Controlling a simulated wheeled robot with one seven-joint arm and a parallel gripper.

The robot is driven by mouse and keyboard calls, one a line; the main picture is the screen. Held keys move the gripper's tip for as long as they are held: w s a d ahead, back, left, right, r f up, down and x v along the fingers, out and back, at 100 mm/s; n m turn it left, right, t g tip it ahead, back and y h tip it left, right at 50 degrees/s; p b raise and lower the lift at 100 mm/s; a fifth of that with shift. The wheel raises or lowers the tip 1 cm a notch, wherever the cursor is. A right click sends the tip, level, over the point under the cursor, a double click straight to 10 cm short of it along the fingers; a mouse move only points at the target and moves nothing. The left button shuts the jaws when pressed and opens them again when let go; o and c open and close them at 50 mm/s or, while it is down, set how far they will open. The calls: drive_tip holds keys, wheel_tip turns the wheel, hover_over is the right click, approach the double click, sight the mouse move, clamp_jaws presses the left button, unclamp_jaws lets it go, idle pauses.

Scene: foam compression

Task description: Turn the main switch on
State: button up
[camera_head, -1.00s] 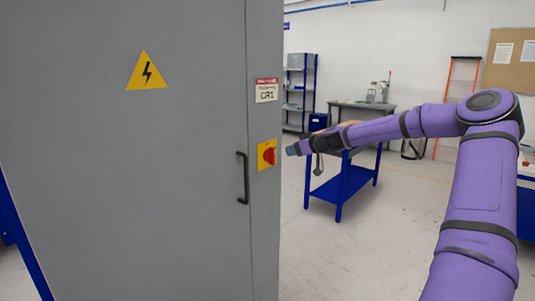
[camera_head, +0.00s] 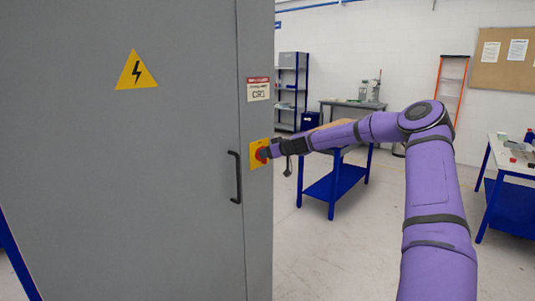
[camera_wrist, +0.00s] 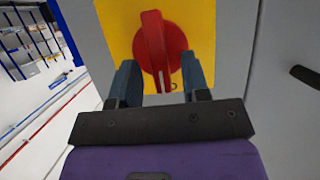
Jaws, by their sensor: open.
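The main switch is a red rotary knob (camera_wrist: 158,45) on a yellow plate (camera_wrist: 112,20), on the front of the grey cabinet (camera_head: 120,180). In the head view the yellow plate (camera_head: 254,160) and red knob (camera_head: 262,154) are partly covered by my gripper (camera_head: 273,149). In the wrist view my gripper (camera_wrist: 160,85) is open, with one finger at each side of the knob's lower part. The knob's raised handle runs nearly upright in that picture. I cannot tell whether the fingers touch it.
A black door handle (camera_head: 235,177) is left of the switch. A label (camera_head: 258,89) is above it. A blue workbench (camera_head: 335,188) stands behind my arm, and another table (camera_head: 510,190) is at the right. Floor between them is clear.

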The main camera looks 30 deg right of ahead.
drive_tip(key=shift+w, duration=0.1)
clamp_jaws()
idle(0.4)
drive_tip(key=shift+w+d+f+m+t+y, duration=0.1)
drive_tip(key=shift+d+f+m+y, duration=0.2)
drive_tip(key=shift+m+y, duration=1.45)
drive_tip(key=shift+w+d+f+m+t+y, duration=0.1)
drive_tip(key=shift+d+f+m+y, duration=0.4)
drive_tip(key=shift+m, duration=2.2)
drive_tip(key=shift+w+d+f+m+t+y, duration=0.1)
drive_tip(key=shift+m+y, duration=1.35)
drive_tip(key=shift+m, duration=0.8)
